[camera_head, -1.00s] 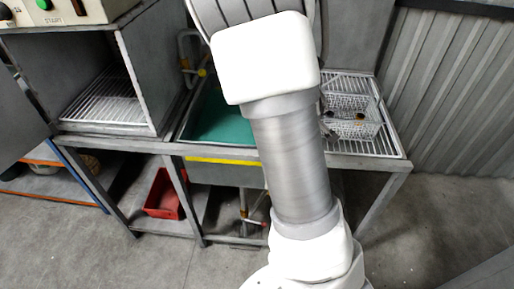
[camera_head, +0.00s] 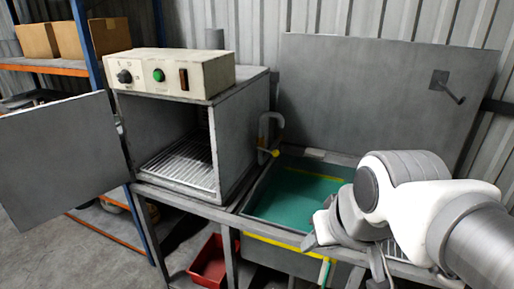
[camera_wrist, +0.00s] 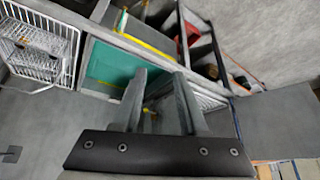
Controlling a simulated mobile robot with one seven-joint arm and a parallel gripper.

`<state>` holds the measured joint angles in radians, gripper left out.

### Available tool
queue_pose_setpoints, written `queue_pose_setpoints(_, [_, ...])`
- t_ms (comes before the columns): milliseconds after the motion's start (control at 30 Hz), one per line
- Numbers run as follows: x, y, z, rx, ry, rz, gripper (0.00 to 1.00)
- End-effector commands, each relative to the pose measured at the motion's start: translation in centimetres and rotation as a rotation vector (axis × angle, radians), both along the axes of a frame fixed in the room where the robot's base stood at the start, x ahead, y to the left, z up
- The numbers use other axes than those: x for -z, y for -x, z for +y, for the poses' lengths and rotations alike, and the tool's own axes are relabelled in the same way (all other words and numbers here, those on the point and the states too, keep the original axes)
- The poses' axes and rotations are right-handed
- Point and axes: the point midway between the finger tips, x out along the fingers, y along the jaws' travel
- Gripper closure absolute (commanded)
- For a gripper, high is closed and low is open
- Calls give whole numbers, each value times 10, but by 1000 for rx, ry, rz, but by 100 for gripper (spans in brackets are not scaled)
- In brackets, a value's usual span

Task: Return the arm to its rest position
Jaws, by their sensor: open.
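My arm (camera_head: 420,210) comes in from the right edge of the head view, bent over the right part of the sink bench. My gripper (camera_wrist: 160,74) is open and empty in the wrist view, its two grey fingers spread over the bench with the teal basin (camera_wrist: 110,65) behind them. In the head view the gripper end is in front of the basin's right side, partly hidden by my own wrist. I see nothing between the fingers.
The grey cabinet (camera_head: 240,130) stands with its door (camera_head: 60,155) swung open left; its wire rack (camera_head: 185,165) looks empty. The raised panel (camera_head: 385,95) is behind the basin. A wire basket (camera_wrist: 40,48) sits on the bench. A red bin (camera_head: 208,262) is below.

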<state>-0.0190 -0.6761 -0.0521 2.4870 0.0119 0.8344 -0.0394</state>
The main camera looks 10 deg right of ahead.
Motion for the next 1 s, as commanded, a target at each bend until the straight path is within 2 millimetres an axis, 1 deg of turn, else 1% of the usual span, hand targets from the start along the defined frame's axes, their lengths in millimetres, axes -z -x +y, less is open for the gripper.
queue_pose_setpoints(33, [-3,8,2,3,10,-3,58])
queue_pose_setpoints(100, [-4,16,4,7,20,1,58])
queue_pose_setpoints(200, [-5,21,5,11,26,5,58])
queue_pose_setpoints(1000, [-5,20,5,10,25,5,58])
